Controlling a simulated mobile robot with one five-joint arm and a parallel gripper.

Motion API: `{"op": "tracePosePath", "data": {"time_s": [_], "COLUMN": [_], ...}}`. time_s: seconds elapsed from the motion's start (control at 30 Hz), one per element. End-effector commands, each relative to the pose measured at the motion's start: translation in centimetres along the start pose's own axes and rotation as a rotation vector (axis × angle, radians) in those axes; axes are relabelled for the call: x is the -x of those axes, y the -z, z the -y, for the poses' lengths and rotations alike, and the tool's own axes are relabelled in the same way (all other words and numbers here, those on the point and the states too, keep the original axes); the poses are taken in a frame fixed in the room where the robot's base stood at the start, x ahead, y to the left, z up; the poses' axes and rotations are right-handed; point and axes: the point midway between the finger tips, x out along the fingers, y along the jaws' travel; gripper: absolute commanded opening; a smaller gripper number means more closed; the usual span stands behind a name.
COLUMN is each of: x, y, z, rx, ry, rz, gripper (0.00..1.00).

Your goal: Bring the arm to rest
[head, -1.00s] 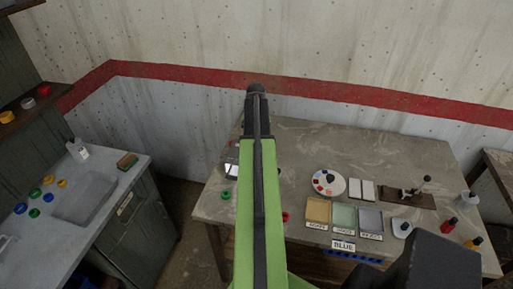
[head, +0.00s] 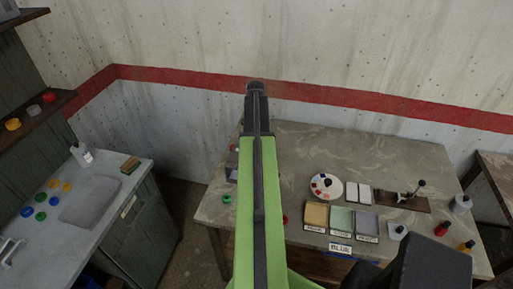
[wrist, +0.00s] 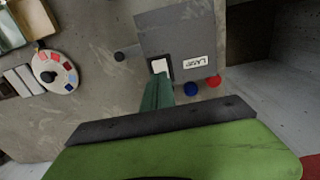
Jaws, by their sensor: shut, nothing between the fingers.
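My arm stands upright in the middle of the head view as a long green link with a dark end. My gripper (head: 256,92) is at its top, raised in front of the wall and empty. Its fingertips are hard to make out there. In the wrist view, a dark green narrow part (wrist: 158,93) reaches out past my green and black bar, over a grey labelled box (wrist: 180,35). Nothing is held.
A sink counter (head: 130,180) stands left, below a shelf (head: 35,120). The table's back is clear.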

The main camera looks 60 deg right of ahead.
Motion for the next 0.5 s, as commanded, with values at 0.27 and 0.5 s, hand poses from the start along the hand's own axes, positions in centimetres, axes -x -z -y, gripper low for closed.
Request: {"op": "tracePosePath", "data": {"time_s": [0.27,0.5], "x": [2.2,2.0], "y": [0.0,0.0], "z": [0.0,0.0], "rx": [0.0,0.0], "ry": [0.0,0.0], "rz": [0.0,0.0], "gripper": [0.0,0.0]}}
